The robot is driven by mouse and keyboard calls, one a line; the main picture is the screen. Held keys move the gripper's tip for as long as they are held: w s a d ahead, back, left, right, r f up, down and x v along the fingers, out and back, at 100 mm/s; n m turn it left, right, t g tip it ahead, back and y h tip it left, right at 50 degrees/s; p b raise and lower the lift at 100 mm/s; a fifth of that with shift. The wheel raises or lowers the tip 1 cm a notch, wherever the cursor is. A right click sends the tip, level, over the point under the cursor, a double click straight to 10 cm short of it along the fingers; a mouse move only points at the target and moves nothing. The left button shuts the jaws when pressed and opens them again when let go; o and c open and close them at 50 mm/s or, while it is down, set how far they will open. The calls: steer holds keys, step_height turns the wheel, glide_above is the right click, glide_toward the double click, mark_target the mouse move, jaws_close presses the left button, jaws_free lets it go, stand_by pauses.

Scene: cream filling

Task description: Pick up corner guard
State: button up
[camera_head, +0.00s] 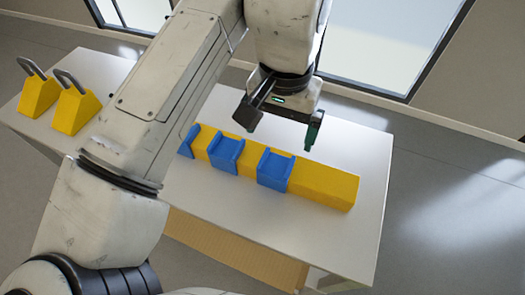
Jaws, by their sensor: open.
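Several blue pieces, which look like the corner guards, sit over a long yellow bar (322,182) on a white table. The right blue guard (274,171) is near the bar's middle. Another blue guard (226,153) sits to its left, and a third blue guard (188,142) is partly hidden by my arm. My gripper (282,128) is open and empty, pointing down above the bar, with its fingers apart. It appears over the area of the middle and right guards; its exact height is hard to tell.
Two yellow wedge blocks with grey handles, a left one (38,94) and a right one (76,108), stand at the table's left end. The white table (345,240) is bare in front of the bar. My arm hides the table's middle left.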

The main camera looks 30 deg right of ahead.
mark_target(275, 169)
step_height(275, 169, down, 5)
steer(key=b, duration=0.4)
steer(key=shift+w+r, duration=0.15)
steer(key=shift+r, duration=0.05)
steer(key=f+b, duration=0.6)
steer(key=shift+s+a+f, duration=0.1)
steer(key=shift+s+a, duration=0.1)
steer(key=shift+a, duration=0.05)
steer(key=c, duration=1.1)
